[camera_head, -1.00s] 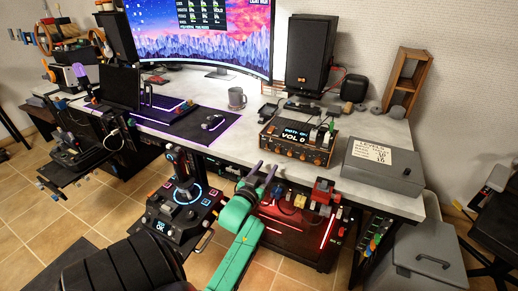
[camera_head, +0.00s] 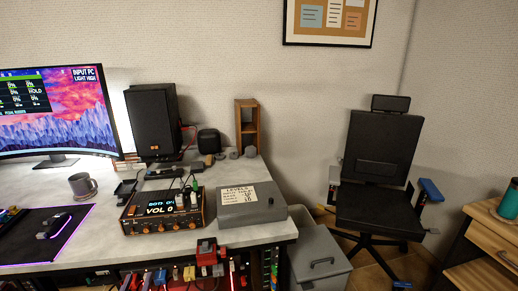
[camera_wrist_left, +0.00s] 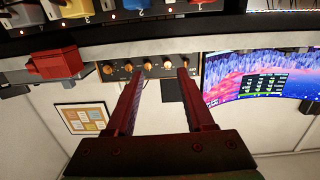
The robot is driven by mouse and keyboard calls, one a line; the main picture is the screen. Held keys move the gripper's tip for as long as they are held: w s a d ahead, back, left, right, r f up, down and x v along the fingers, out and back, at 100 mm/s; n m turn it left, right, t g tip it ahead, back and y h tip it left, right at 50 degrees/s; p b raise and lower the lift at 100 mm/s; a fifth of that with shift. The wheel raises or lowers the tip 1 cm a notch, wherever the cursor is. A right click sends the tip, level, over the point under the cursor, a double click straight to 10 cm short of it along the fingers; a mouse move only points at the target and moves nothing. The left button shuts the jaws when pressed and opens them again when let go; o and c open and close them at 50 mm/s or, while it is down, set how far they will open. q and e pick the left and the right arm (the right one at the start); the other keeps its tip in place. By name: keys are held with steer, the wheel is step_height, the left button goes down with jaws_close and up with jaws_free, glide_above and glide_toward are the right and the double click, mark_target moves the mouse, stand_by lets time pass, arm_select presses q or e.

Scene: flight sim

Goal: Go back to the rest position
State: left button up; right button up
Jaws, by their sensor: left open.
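My left gripper (camera_wrist_left: 161,76) shows in the left wrist view as two dark red fingers, spread apart with nothing between them. The wrist view is upside down. Past the fingertips is the front of the audio box with its row of knobs (camera_wrist_left: 150,67). In the head view this box (camera_head: 162,212) sits on the desk with a "VOL 0" display. Neither gripper shows in the head view. My right gripper is in no view.
A grey "LEVELS" box (camera_head: 251,203) lies on the desk (camera_head: 105,181) by its right end. Red, yellow and blue switch blocks (camera_head: 206,252) line the front edge below. A lidded bin (camera_head: 320,266) and an office chair (camera_head: 377,178) stand to the right, with a wooden cabinet (camera_head: 484,239) beyond.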

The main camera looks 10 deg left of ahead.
arm_select(q)
steer(key=s+d+f+m+g+h+p, duration=0.1)
steer(key=s+d+f+g+h+p, duration=0.3)
steer(key=f, duration=0.6)
steer(key=d+f+m+g+b, duration=0.1)
steer(key=d+f, duration=0.4)
steer(key=f, duration=0.5)
steer(key=s+d+f+m+g+h+p, duration=0.2)
steer(key=s+d+f+g, duration=0.25)
steer(key=s+f, duration=0.6)
steer(key=s+f+m+g+p, duration=0.1)
steer(key=s+f+g, duration=0.2)
steer(key=s, duration=0.6)
steer(key=s+a+f+m+g+p, duration=0.1)
steer(key=s+f+g, duration=0.1)
steer(key=s, duration=0.7)
steer(key=shift+s+a+f+g+y, duration=0.2)
steer(key=shift+s+f+g+y, duration=0.1)
steer(key=shift+f+g, duration=0.15)
steer(key=shift+w, duration=0.1)
